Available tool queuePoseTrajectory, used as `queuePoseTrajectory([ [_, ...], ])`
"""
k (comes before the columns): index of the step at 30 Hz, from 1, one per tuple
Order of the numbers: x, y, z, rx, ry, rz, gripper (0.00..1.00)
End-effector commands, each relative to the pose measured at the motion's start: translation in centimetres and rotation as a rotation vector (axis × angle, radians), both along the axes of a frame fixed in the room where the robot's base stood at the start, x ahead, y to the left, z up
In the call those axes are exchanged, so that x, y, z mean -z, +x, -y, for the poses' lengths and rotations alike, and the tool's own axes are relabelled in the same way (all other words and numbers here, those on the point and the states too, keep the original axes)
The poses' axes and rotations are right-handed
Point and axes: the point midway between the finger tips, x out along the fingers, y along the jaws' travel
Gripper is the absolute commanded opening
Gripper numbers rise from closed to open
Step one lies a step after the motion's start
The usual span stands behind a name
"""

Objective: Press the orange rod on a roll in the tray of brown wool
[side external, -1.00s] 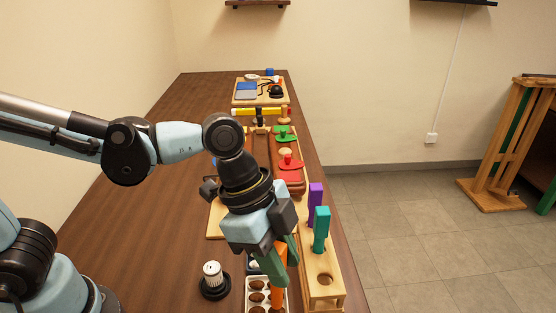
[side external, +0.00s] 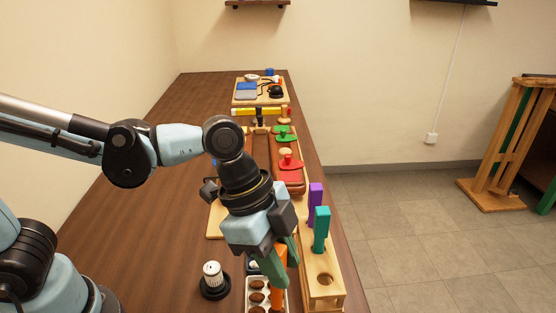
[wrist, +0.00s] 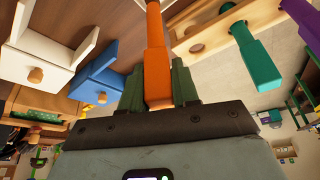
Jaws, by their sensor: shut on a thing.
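My gripper (side external: 283,258) points down over the near part of the table, its green fingers shut on the orange rod (wrist: 155,45). In the side view the orange rod (side external: 280,263) hangs below the fingers, at the right part of the white tray (side external: 248,306). Brown round lumps (side external: 257,285) sit in the tray's compartments. The fingers and rod hide part of the tray. I cannot tell whether the rod's lower end touches a lump. In the wrist view the rod runs up out of the frame between the fingers.
A wooden holder (side external: 325,292) with a hole stands right of the tray, with a teal rod (side external: 321,230) and a purple rod (side external: 315,200). A black-based white cylinder (side external: 212,272) stands left of the tray. Red and green handled pieces (side external: 290,165) lie farther back. The table's left is clear.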

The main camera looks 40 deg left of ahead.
Motion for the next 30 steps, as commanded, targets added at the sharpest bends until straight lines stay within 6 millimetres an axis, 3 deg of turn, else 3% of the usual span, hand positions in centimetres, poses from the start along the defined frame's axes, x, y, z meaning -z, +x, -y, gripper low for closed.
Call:
queuePoseTrajectory([
  [30, 1.3, 0.0, 0.0, 0.000, 0.000, 0.000, 0.08],
])
